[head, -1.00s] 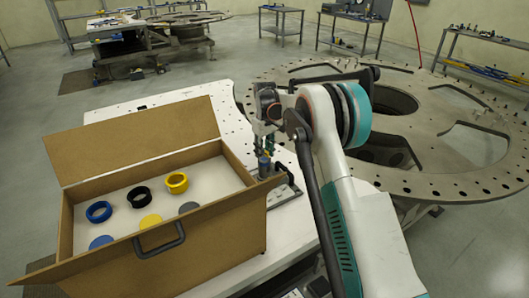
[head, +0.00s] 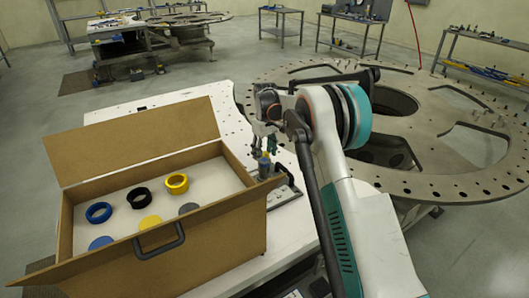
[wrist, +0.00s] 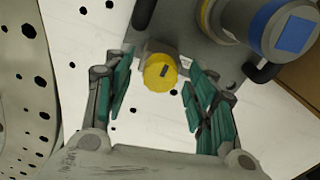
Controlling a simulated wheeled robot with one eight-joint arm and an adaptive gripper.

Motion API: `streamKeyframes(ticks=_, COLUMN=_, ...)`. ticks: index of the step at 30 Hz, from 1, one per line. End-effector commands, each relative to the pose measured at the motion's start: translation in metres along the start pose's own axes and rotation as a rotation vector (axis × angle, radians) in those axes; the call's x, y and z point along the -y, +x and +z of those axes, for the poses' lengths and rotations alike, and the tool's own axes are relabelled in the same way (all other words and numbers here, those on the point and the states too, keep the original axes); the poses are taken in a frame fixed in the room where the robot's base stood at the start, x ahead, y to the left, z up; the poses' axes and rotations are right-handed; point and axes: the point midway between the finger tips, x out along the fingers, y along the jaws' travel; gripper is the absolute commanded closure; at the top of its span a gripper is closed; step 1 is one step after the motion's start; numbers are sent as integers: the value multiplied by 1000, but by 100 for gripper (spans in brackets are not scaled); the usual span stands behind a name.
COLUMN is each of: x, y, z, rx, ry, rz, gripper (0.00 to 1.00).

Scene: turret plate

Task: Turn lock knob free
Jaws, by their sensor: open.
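The lock knob (wrist: 160,72) is a yellow round cap with a short dark slot on its face, seen in the wrist view beside a grey plate (wrist: 187,45). My gripper (wrist: 157,84) is open, with one green-padded finger left of the knob and the other to its right. Gaps show between the knob and both fingers, so it is not gripped. In the head view my gripper (head: 267,142) points down behind the box's right edge, and I cannot make out the knob there.
A grey cylinder with a blue square (wrist: 292,35) stands close to the right finger. An open cardboard box (head: 210,232) holding coloured rings and discs stands left of my arm on the white table (head: 225,105). A large perforated turret plate (head: 455,190) lies to the right.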

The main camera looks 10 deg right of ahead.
Motion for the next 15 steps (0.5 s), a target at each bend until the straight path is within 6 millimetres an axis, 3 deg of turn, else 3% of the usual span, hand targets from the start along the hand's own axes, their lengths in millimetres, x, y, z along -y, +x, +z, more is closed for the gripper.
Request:
streamKeyframes(ticks=5, x=0, y=-9, z=0, rx=0, ry=0, rz=0, gripper=49)
streamKeyframes(ticks=15, x=0, y=-73, z=0, rx=0, ry=0, rz=0, gripper=49)
